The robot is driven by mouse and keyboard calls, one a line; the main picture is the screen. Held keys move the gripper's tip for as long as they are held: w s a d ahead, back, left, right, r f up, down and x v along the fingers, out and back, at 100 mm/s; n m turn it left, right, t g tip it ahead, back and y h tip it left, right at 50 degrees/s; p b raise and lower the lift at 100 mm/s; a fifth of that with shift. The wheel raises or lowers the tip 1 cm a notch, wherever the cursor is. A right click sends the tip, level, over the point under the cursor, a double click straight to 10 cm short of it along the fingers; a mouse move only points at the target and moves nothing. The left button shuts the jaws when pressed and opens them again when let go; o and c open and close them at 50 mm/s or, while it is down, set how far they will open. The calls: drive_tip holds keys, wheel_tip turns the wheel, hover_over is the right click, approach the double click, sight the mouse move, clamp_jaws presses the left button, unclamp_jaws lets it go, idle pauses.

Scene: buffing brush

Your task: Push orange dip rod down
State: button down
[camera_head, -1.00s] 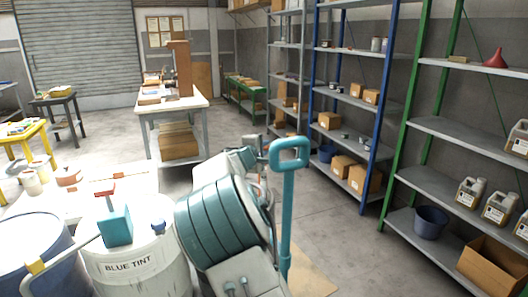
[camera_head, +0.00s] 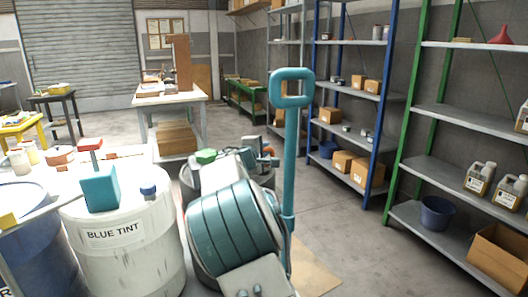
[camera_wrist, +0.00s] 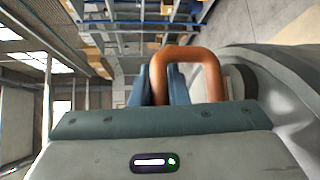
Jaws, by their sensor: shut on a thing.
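The orange dip rod's loop handle (camera_wrist: 212,78) shows in the wrist view. One leg of the loop is between the two teal fingers of my gripper (camera_wrist: 160,75), which is shut on it. The rod below the handle is hidden behind the gripper body. A teal rod with a loop handle (camera_head: 292,88) stands upright just right of my arm in the head view.
A white drum marked BLUE TINT (camera_head: 120,255) stands left of my arm, with a teal block (camera_head: 100,187) on top. A blue drum (camera_head: 35,250) is at the far left. Shelves (camera_head: 438,178) stand on the right. Open floor (camera_head: 345,215) lies between.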

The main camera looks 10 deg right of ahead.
drive_tip(key=shift+f, duration=0.45)
drive_tip(key=c, duration=1.4)
unclamp_jaws()
drive_tip(key=shift+r, duration=0.1)
drive_tip(key=shift+s, duration=0.1)
drive_tip(key=shift+s+a+r, duration=0.1)
drive_tip(key=shift+s+a, duration=0.1)
drive_tip(key=b+v, duration=0.1)
drive_tip(key=v, duration=1.2)
drive_tip(key=shift+w, duration=0.1)
drive_tip(key=shift+a, duration=0.1)
